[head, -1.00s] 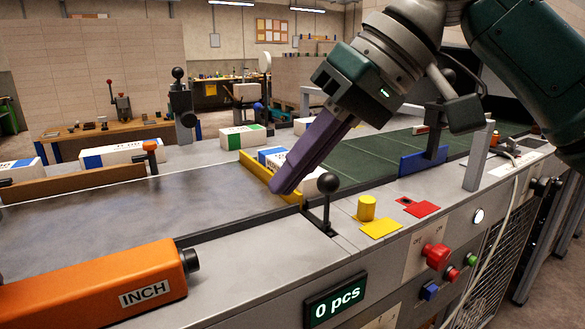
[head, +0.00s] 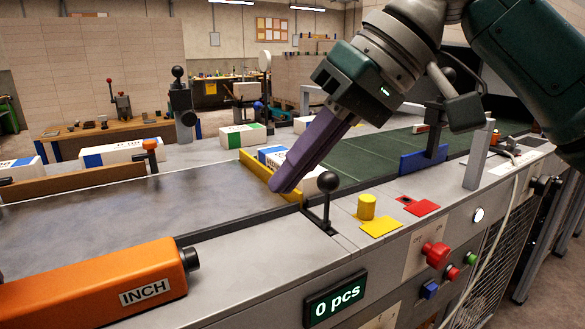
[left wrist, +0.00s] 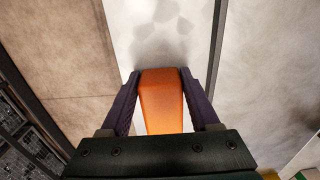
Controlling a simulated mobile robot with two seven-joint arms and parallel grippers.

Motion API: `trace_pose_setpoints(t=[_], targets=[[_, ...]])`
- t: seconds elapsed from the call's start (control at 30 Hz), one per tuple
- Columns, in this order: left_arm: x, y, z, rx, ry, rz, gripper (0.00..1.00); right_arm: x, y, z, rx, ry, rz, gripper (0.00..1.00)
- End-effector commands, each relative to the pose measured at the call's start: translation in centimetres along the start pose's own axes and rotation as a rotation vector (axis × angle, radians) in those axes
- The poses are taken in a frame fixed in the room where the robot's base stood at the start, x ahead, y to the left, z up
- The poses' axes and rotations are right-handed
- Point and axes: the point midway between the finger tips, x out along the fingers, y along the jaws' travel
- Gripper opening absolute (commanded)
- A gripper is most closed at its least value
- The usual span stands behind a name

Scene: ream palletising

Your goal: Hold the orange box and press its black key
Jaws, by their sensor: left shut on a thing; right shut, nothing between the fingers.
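The orange box (head: 95,285) lies across the lower left of the head view, with an "INCH" label on its side. Its black key (head: 192,259) sticks out of its right end. In the left wrist view, my left gripper (left wrist: 163,80) is shut on the orange box (left wrist: 163,105), with one finger on each side; the key is not seen there. My left gripper is out of the head view. My right gripper (head: 277,188) is shut and empty, pointing down-left above the table near the yellow bar, to the right of and apart from the black key.
A black ball-topped lever (head: 328,183) stands just right of my right fingertips. A yellow bar (head: 262,176) and wrapped reams (head: 243,136) lie behind. The panel has a yellow button (head: 366,207), a red knob (head: 435,255) and a "0 pcs" display (head: 336,299).

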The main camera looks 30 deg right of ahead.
Motion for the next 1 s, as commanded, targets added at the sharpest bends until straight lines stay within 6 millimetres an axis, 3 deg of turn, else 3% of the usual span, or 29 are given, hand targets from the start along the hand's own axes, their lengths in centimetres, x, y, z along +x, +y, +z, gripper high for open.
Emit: trace_pose_setpoints(t=[0.03,0.33,0.67,0.77,1.0], targets=[[0.0,0.0,0.0,0.0,0.0,0.0,0.63,0.0,0.0,0.0,0.0,0.0,0.0,0.0],[0.0,0.0,0.0,0.0,0.0,0.0,0.97,0.0,0.0,0.0,0.0,0.0,0.0,0.0],[-0.5,0.0,0.0,0.0,0.001,-0.001,0.97,0.0,0.0,0.0,0.0,0.0,0.0,0.0],[-1.9,-0.1,0.0,0.001,0.002,-0.004,0.97,0.0,0.0,0.0,0.0,0.0,0.0,0.0],[-7.3,-0.1,0.0,0.001,0.002,-0.006,0.97,0.0,0.0,0.0,0.0,0.0,0.0,0.0]])
